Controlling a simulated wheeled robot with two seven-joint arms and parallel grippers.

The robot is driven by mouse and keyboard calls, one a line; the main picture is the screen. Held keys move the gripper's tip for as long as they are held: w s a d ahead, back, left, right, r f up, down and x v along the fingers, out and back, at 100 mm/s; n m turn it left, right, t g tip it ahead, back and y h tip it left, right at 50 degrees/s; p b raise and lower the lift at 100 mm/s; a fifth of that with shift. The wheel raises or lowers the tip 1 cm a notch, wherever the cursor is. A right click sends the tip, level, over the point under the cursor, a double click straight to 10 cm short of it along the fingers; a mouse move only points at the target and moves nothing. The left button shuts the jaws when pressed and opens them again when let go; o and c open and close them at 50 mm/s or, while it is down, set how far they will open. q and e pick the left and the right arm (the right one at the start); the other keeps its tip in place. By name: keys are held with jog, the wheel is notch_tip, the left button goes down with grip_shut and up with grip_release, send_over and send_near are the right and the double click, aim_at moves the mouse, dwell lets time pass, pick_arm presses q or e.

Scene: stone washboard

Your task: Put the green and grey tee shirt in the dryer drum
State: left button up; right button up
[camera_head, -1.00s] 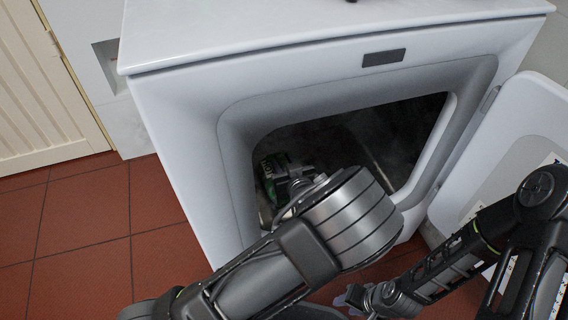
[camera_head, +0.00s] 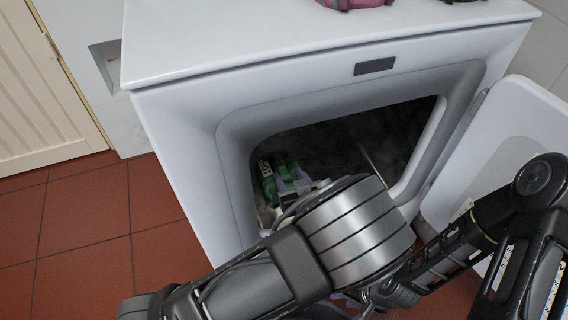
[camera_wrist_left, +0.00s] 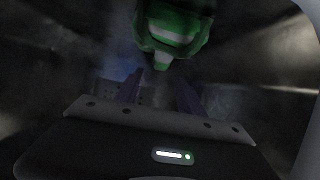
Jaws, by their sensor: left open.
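The green and grey tee shirt (camera_head: 285,174) is crumpled inside the dark dryer drum (camera_head: 365,150), near the left side of the opening. My left arm reaches in through the opening and hides part of the shirt. In the left wrist view, the shirt (camera_wrist_left: 172,32) is at the top, just beyond the fingers of my left gripper (camera_wrist_left: 160,92), which are apart with nothing clearly between them. Whether the shirt touches the fingers or the drum is unclear. My right gripper (camera_head: 366,304) is low in front of the dryer, mostly hidden behind my left arm.
The white dryer (camera_head: 185,145) has its door (camera_head: 515,130) swung open to the right. The opening's rim is close around my left arm. Pink and dark objects stand on the dryer's top. Red floor tiles (camera_head: 85,215) at the left are clear.

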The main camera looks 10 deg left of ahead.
pick_arm(q)
jog(key=v, duration=0.3)
jog(key=shift+s, duration=0.15)
